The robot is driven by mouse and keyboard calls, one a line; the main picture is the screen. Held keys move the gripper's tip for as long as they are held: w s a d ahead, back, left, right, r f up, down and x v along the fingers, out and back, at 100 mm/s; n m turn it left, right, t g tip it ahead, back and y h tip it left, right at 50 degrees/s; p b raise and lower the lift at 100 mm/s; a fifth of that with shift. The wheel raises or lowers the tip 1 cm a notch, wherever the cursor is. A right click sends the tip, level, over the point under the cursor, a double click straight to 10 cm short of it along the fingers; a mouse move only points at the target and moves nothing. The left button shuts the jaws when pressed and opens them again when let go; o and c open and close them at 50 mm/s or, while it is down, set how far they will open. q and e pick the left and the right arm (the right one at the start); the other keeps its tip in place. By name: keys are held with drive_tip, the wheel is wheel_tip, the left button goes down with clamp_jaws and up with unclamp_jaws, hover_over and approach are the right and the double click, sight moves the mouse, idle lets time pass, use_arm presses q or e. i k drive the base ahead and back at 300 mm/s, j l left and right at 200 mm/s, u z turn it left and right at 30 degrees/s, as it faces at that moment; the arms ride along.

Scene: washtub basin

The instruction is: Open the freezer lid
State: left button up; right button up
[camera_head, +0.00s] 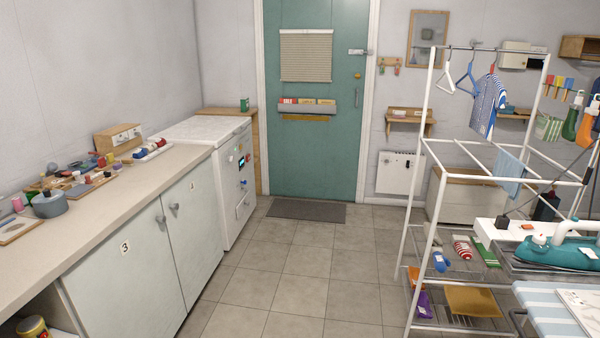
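A white appliance (237,188), which looks like the freezer, stands at the end of the left counter. Its white lid (203,130) lies flat on top and looks shut. A small dark display and several small items or controls show on its right-facing front. Neither of my grippers is in view.
The counter (110,205) with many small objects and closed cabinet doors runs along the left. Grey tiled floor (290,265) is clear up to the mat (306,210) before the green door (315,150). A white drying rack (420,170) stands at right, near a teal iron (560,250).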

sight(201, 129)
drive_tip(key=i+l, duration=0.15)
drive_tip(key=i, duration=0.65)
drive_tip(key=i+l, duration=0.15)
drive_tip(key=i, duration=0.65)
drive_tip(key=i+l, duration=0.15)
drive_tip(key=i, duration=0.7)
drive_tip(key=i+l+u, duration=0.2)
drive_tip(key=i+u, duration=0.25)
drive_tip(key=i, duration=0.2)
drive_tip(key=i+l+u, duration=0.4)
drive_tip(key=i, duration=0.15)
drive_tip(key=i+l+u, duration=0.85)
drive_tip(key=l, duration=0.5)
drive_tip(key=i, duration=0.1)
